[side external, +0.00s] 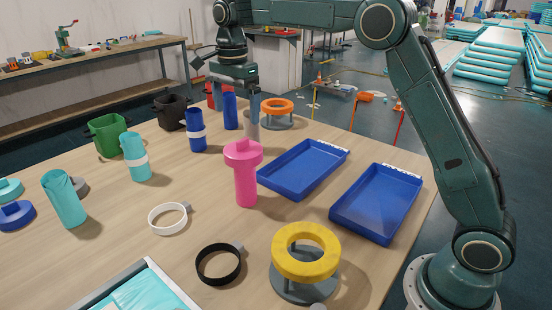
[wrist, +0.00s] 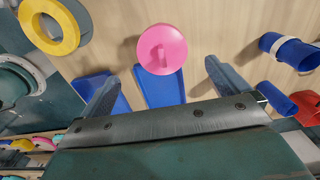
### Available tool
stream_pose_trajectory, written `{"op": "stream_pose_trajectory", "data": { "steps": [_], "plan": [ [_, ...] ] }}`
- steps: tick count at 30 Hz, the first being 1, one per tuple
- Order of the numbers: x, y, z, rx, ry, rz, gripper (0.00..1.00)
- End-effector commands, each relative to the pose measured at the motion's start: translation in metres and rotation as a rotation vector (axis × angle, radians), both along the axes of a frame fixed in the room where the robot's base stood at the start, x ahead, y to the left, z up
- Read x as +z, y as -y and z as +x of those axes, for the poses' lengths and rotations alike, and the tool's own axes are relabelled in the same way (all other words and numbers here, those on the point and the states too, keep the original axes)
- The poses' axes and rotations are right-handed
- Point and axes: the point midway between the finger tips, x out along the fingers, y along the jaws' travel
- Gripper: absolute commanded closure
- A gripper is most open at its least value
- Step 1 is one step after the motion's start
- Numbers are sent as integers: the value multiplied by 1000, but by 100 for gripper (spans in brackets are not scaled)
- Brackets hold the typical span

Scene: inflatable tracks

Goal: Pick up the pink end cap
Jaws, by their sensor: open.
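The pink end cap (side external: 243,150) sits on top of an upright pink tube (side external: 245,186) in the middle of the table. In the wrist view the end cap (wrist: 150,55) is a round pink disc with a raised tab, seen from above. My gripper (side external: 251,118) is in the air, behind and above the cap in the side view. In the wrist view my gripper (wrist: 160,78) is open and empty, with its fingers apart and the cap beyond their tips. The tube is hidden under the cap in the wrist view.
Two blue trays (side external: 340,149) (side external: 418,179) lie right of the pink tube. A yellow ring on a grey stand (side external: 306,265) is in front. White (side external: 153,222) and black (side external: 203,275) rings lie front left. Blue (side external: 195,144) and teal (side external: 137,172) tubes stand left.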

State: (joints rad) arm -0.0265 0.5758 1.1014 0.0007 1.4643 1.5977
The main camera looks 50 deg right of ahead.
Motion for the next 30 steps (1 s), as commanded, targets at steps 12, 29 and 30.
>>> {"op": "stream_pose_trajectory", "data": {
  "steps": [12, 29, 30],
  "plan": [
    [-58, 0, -1, 1, -4, 0, 0],
    [-79, 0, 0, 1, -2, 0, 0],
    [-83, 0, 0, 1, -3, 0, 0]
  ]
}}
